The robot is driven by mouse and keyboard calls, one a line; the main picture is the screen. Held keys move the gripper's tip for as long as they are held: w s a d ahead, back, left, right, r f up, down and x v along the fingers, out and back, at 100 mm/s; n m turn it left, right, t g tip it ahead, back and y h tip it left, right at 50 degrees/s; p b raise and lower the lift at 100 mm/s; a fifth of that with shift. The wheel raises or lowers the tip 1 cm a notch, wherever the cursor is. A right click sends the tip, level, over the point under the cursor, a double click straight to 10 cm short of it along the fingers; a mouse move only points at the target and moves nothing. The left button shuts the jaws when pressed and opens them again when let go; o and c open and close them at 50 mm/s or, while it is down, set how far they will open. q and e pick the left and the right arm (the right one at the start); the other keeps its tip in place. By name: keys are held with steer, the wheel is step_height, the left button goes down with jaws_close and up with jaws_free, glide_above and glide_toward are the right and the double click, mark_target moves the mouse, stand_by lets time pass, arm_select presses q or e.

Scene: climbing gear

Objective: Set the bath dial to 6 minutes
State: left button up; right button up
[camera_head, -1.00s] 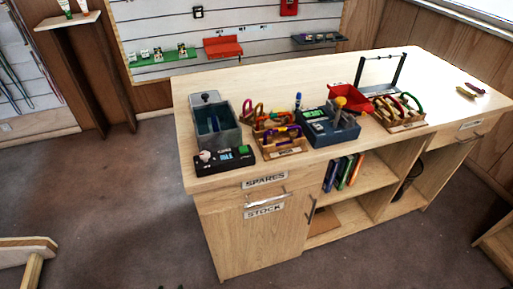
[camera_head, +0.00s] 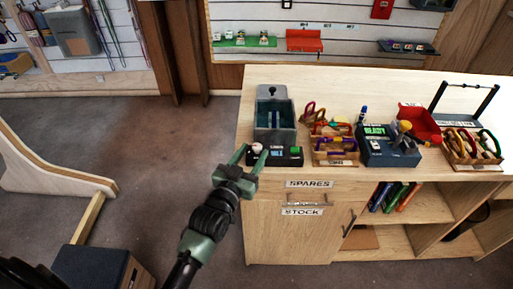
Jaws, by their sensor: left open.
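The bath is a grey open-topped tank (camera_head: 275,122) at the left end of the bench, with a black control panel (camera_head: 288,157) along its front. A small pale dial (camera_head: 257,148) sits at the panel's left end. Its setting is too small to read. My left gripper (camera_head: 252,153) reaches up from below with its green fingers apart. The fingertips are at the dial, one on each side of it in the picture. I cannot tell whether they touch it. My right gripper is not in view.
On the wooden bench (camera_head: 340,85), right of the bath, stand a wooden rack (camera_head: 335,158) with coloured carabiners, a blue-grey box with a lit display (camera_head: 376,132), a red bin (camera_head: 420,122) and another carabiner rack (camera_head: 470,158).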

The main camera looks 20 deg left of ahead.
arm_select(q)
steer(key=shift+w+d, duration=0.1)
steer(key=shift+w, duration=0.85)
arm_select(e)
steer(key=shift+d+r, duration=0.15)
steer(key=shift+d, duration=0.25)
arm_select(q)
jaws_close()
steer(key=shift+f+h, duration=0.1)
steer(key=shift+h, duration=0.3)
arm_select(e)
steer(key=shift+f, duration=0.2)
